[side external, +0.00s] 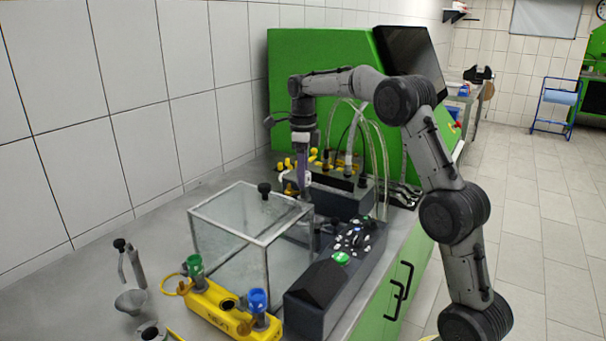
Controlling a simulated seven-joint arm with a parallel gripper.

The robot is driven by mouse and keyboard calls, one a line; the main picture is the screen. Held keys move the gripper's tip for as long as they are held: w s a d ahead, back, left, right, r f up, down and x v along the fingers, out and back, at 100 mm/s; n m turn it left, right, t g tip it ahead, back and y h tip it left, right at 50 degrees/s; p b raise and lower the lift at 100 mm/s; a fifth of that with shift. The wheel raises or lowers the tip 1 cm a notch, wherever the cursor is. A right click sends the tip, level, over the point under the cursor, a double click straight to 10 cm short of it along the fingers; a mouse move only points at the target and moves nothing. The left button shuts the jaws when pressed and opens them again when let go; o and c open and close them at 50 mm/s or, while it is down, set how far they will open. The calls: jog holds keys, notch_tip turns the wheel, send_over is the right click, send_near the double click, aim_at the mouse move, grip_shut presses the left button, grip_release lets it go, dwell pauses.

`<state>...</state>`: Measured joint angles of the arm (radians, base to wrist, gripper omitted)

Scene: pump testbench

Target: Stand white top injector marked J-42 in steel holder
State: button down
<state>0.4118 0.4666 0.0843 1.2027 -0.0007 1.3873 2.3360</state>
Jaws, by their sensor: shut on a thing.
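My gripper (302,150) points down over the bench in front of the green machine, beyond the glass box. It is shut on a slim upright part with a whitish patch (307,178), which looks like the white top injector. Its J-42 mark is too small to read and its lower end is hard to make out. A yellow block (215,303) at the front holds a green top injector (195,267) and a blue top injector (258,300). A round steel piece with a dark hole (151,331), at the bottom edge, may be the steel holder.
A glass box (225,245) with a black knob on its lid stands mid-bench. A black control panel (335,285) lies right of it. Hoses and a dark block with yellow caps (335,180) are behind. A steel funnel (131,302) stands front left.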

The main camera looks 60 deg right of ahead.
aim_at(303, 196)
jog(key=shift+f, duration=0.85)
jog(key=shift+f, duration=0.35)
jog(key=shift+f, duration=0.6)
jog(key=shift+f, duration=0.3)
jog(key=shift+f, duration=0.45)
dwell(0.9)
jog(key=shift+c, duration=2.1)
grip_release()
jog(key=shift+r, duration=3.45)
